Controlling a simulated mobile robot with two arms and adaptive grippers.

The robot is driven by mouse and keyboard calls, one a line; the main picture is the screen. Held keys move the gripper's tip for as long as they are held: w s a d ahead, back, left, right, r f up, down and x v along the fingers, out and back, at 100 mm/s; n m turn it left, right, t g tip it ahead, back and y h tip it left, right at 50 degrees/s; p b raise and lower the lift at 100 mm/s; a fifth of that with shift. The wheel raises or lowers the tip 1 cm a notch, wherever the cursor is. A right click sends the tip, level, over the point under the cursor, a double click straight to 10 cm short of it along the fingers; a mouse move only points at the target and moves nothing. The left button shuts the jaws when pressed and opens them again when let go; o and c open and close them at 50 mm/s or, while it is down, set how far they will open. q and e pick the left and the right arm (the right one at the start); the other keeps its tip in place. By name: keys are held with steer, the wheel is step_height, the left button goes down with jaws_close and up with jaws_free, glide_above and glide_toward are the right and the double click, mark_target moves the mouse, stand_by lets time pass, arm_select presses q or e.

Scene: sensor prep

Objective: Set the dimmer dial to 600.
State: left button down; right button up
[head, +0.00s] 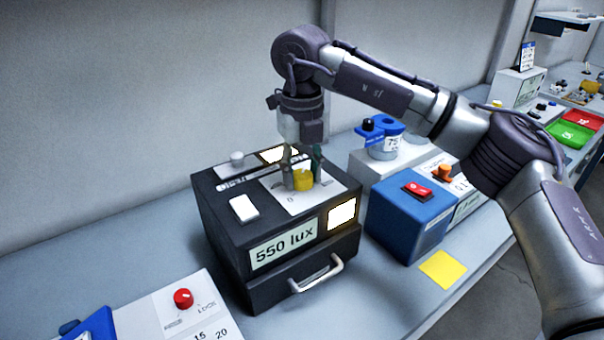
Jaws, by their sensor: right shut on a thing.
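The dimmer dial (303,181) is a yellow knob on a white plate on top of a black box (231,231). The box's front display (284,248) reads 550 lux. My right gripper (303,177) points down from above, with its fingers on either side of the yellow dial and shut on it. The dial's pointer and most of its scale are hidden or too small to read. My left gripper is not in view.
A slider knob (237,159) and a white button (244,208) are also on the black box. A blue box with a red switch (417,191) stands to the right. A red knob (183,298) is at front left.

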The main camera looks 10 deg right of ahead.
mark_target(302, 174)
steer(key=shift+r+m, duration=0.1)
steer(key=shift+m, duration=0.9)
steer(key=o, duration=1.1)
step_height(302, 174, up, 12)
steer(key=shift+f, duration=0.1)
